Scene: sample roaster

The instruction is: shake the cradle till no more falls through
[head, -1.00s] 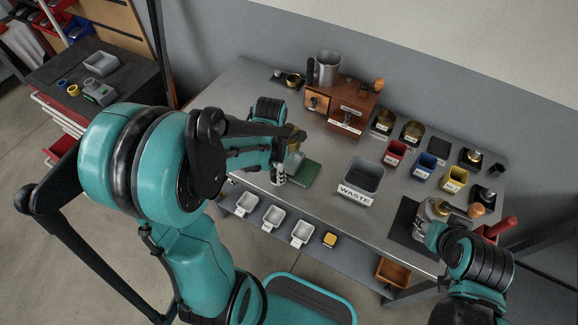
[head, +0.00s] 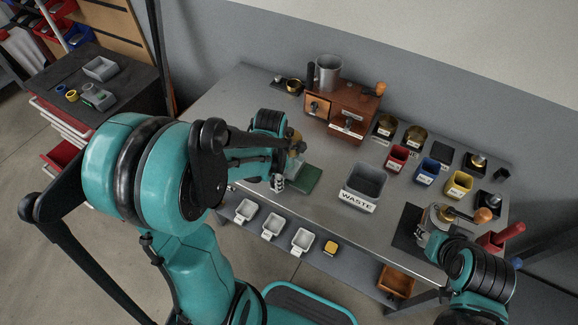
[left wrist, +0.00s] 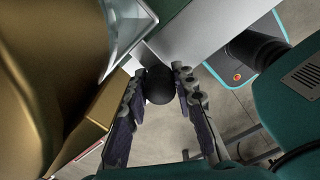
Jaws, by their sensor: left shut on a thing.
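In the head view my left gripper (head: 290,145) is at the left-middle of the bench, mostly hidden by my arm. In the left wrist view its fingers (left wrist: 160,85) are shut on a dark round knob (left wrist: 159,86). A large brass body (left wrist: 35,80) fills the left of that view; it looks like the cradle, but the join to the knob is unclear. In the head view a small brass part (head: 297,138) shows at the gripper, above a green mat (head: 307,181). No falling material can be made out. My right gripper (head: 433,238) is beside a metal device (head: 437,216), fingers too hidden to judge.
A grey WASTE bin (head: 369,181) stands right of the mat. Red, blue and yellow cups (head: 458,183) stand at the right. White trays (head: 272,226) line a lower shelf in front.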

